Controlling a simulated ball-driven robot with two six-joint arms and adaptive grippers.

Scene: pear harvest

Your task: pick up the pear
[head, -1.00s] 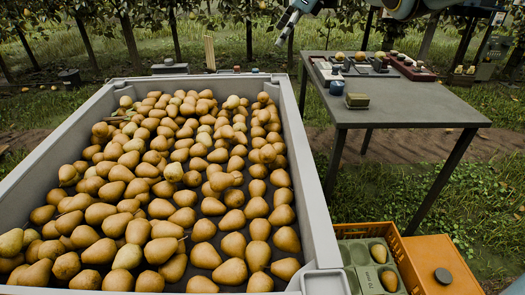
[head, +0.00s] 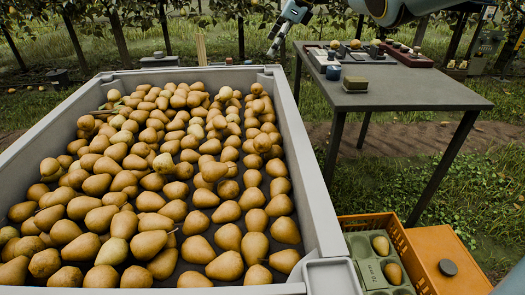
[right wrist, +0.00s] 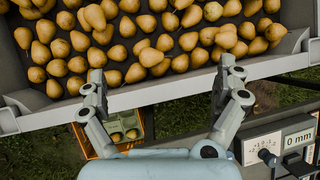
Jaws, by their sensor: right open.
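Many brown-yellow pears (head: 146,244) lie heaped in a large grey bin (head: 317,205), with bare dark floor showing between some at the right. My right gripper (head: 275,42) hangs at the top of the head view, beyond the bin's far right corner. In the right wrist view my right gripper (right wrist: 162,72) is open and empty. Its fingers spread over the bin's rim, with pears (right wrist: 152,57) just beyond the fingertips; none lies within its grasp. I cannot tell its height above them. My left gripper is not in view.
An orange crate (head: 403,248) with a green tray (head: 372,273) holding two pears stands right of the bin. A gauge reading 0 mm (right wrist: 298,138) shows lower right.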

